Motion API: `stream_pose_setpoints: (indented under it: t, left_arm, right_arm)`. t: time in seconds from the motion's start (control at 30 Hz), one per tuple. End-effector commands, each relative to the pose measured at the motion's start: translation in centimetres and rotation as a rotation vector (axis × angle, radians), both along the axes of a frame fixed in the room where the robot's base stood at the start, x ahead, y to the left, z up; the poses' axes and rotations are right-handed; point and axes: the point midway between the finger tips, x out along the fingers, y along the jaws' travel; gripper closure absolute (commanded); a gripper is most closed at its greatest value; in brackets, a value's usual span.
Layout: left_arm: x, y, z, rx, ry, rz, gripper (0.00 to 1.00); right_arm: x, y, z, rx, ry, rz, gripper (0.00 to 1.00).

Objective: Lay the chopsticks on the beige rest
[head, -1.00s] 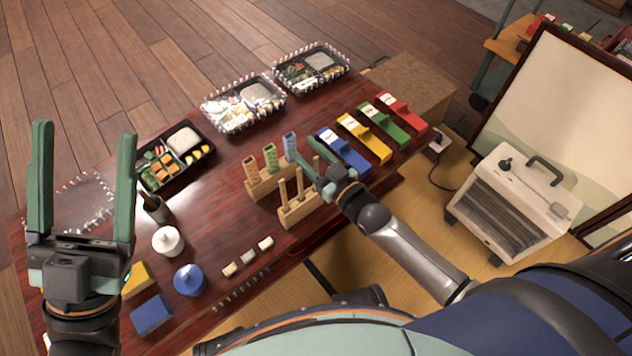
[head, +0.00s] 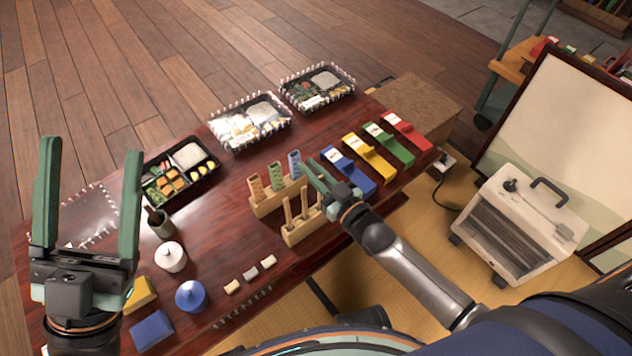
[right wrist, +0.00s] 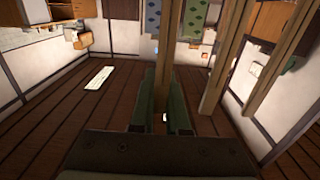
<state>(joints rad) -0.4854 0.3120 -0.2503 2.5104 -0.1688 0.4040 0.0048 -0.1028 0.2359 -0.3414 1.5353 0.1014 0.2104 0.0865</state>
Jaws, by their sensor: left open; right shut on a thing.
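My right gripper (head: 316,177) is at the right end of the front wooden stand (head: 292,240). In the right wrist view (right wrist: 165,88) its fingers are shut on a wooden chopstick or pair (right wrist: 165,55), seen nearly end to end. More upright wooden chopsticks (right wrist: 216,70) stand to the right there; some also stand in the stand in the head view (head: 287,212). Three small pale rests lie in a row near the table's front edge: one cream (head: 232,287), one greyish (head: 250,274), one beige-looking (head: 267,262). My left gripper (head: 90,150) is open and empty over the table's left end.
A stand with patterned sleeves (head: 265,205) is behind the chopsticks. Coloured boxes, blue (head: 350,176) to red (head: 407,131), lie rightward. Bento trays (head: 250,122) line the back. A white lidded pot (head: 171,257) and blue pot (head: 191,296) stand left of the rests.

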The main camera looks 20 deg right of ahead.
Motion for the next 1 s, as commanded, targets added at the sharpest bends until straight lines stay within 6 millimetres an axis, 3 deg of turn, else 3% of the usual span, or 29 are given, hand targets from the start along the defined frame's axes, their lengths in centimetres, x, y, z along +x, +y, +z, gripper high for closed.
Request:
stream_pose_setpoints:
  t: [0.4, 0.63, 1.0]
  left_arm:
    - [-0.2, 0.3, 4.8, 0.02, -0.043, 0.034, 0.26]
    - [0.4, 0.7, 5.5, 0.038, -0.012, 0.067, 0.26]
    - [2.3, 1.1, 5.1, 0.057, 0.097, 0.108, 0.26]
  right_arm:
    - [0.0, -0.1, 8.0, 0.001, -0.002, 0.0, 1.0]
    - [0.0, 0.0, 10.8, 0.001, -0.001, -0.001, 1.0]
    - [0.0, 0.0, 13.0, 0.0, 0.0, 0.0, 1.0]
